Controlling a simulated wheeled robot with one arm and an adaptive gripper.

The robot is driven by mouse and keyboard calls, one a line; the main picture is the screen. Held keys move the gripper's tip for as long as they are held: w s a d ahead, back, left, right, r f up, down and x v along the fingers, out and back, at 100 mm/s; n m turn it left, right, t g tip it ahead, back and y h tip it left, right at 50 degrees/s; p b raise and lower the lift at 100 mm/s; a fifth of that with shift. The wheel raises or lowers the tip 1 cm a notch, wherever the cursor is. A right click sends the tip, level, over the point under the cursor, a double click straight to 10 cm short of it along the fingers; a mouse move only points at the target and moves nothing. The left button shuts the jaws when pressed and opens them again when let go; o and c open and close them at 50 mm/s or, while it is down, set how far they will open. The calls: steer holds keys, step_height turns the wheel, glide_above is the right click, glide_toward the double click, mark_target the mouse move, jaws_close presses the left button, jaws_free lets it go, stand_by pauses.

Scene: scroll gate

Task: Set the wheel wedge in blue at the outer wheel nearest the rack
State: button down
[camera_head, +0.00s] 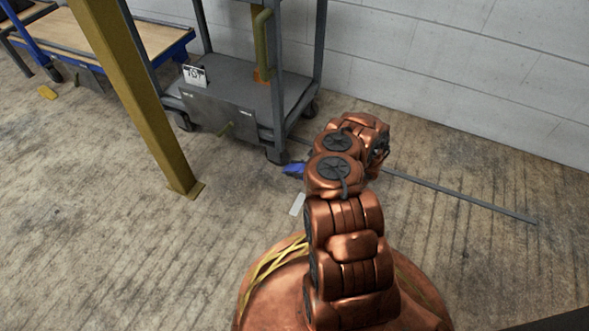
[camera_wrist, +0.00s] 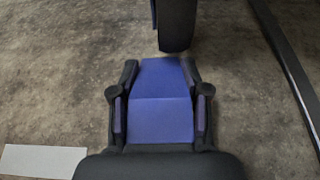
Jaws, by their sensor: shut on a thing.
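The blue wheel wedge (camera_wrist: 161,100) sits between the fingers of my gripper (camera_wrist: 160,105) in the wrist view, and the fingers are shut on its sides. Its far end points at a dark wheel (camera_wrist: 176,25), with a small gap of floor showing between them. In the head view the blue wedge (camera_head: 293,169) shows beside my arm, near the right front caster (camera_head: 277,154) of the grey cart (camera_head: 225,105). My gripper is mostly hidden behind my arm there.
A grey strip (camera_head: 455,194) runs along the floor to the right of the cart. A yellow post (camera_head: 140,90) stands at left. A blue cart (camera_head: 150,45) and a yellow block (camera_head: 47,92) are at far left. A pale plate (camera_wrist: 40,160) lies on the floor.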

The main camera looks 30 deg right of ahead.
steer(key=c, duration=0.5)
jaws_free()
steer(key=shift+c, duration=0.2)
steer(key=shift+s+d+r, duration=0.15)
steer(key=shift+s+r, duration=0.05)
steer(key=shift+r, duration=0.1)
steer(key=p+v, duration=0.4)
steer(key=v, duration=0.6)
steer(key=shift+p, duration=0.3)
steer(key=shift+v, duration=0.75)
steer(key=shift+f, duration=0.1)
